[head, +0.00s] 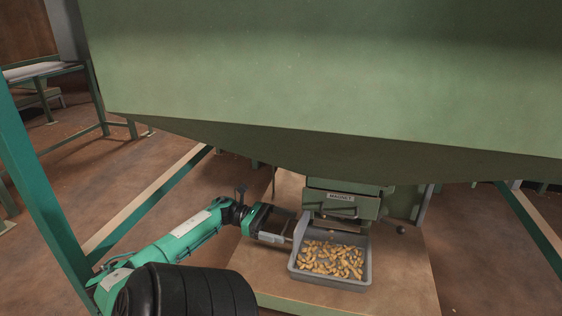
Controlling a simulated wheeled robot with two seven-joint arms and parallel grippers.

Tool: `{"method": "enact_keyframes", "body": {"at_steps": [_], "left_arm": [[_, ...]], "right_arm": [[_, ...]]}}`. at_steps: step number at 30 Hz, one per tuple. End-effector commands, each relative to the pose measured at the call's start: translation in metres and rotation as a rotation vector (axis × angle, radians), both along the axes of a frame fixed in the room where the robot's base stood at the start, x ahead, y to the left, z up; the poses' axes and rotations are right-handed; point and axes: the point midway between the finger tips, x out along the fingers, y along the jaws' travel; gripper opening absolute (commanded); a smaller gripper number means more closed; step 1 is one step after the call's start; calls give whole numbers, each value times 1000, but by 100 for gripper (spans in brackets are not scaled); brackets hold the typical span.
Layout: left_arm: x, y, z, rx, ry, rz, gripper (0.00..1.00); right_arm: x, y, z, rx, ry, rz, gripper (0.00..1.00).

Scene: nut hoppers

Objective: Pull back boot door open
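The boot (341,203) is a small green metal box under the big hopper, with a pale label on its front. A flap or door edge shows below the label, and I cannot tell how far it is open. My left gripper (293,228) is beside the boot on its left, at the left rim of the grey tray. Its two fingers look apart, with nothing seen between them. I cannot tell whether a finger touches the tray or the boot. My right gripper is out of view.
A grey tray (331,283) of nuts (330,259) sits under the boot on a wooden board (405,290). The large green hopper (330,70) hangs low above. Green frame legs (45,190) stand at left and right. A bench (40,71) is at the far left.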

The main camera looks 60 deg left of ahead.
Motion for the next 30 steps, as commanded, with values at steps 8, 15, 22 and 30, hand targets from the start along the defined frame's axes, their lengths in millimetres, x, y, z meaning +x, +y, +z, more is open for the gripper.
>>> {"method": "enact_keyframes", "body": {"at_steps": [8, 15, 22, 30], "left_arm": [[-1, -1, -1, 0, 3, -3, 89], [-7, 5, 0, 0, 4, -3, 89], [-35, 35, 2, -1, 5, 1, 89], [-71, 73, 1, 0, 3, -1, 89]], "right_arm": [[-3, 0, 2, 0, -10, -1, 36], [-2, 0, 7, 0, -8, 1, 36], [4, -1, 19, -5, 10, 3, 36], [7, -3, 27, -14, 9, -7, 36]]}}
